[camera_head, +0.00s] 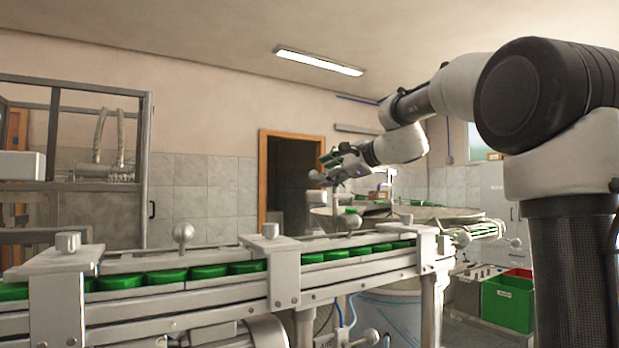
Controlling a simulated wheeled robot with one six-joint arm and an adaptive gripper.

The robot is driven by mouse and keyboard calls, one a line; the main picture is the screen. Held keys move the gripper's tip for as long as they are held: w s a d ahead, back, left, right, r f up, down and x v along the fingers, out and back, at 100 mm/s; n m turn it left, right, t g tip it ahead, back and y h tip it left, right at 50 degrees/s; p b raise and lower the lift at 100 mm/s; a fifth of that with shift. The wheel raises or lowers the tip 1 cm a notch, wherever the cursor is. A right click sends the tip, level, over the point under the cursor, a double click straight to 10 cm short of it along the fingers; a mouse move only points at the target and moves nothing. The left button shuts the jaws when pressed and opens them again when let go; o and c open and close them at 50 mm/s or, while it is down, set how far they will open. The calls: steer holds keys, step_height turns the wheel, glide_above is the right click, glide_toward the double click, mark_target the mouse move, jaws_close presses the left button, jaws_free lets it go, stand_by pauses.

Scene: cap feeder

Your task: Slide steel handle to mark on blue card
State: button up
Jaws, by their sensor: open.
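My gripper (322,179) is open, small in the view, above the far part of the conveyor. No object can be made out between its fingers. A steel ball-topped knob (350,219) stands on the conveyor rail, below and to the right of my gripper and apart from it. Another steel ball-topped knob (183,233) stands on the rail further left. I cannot tell which of these is the task's steel handle. I cannot make out a blue card or a mark on it.
The conveyor (190,312) carries a row of green caps (208,272). Steel clamp blocks (270,230) rise above its rail. A wide metal bowl (455,213) stands behind. Green and red bins (508,300) are at the right; a framed machine (75,150) is at the left.

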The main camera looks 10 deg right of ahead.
steer(key=x, duration=0.5)
steer(key=shift+w+a, duration=0.2)
steer(key=shift+w, duration=0.05)
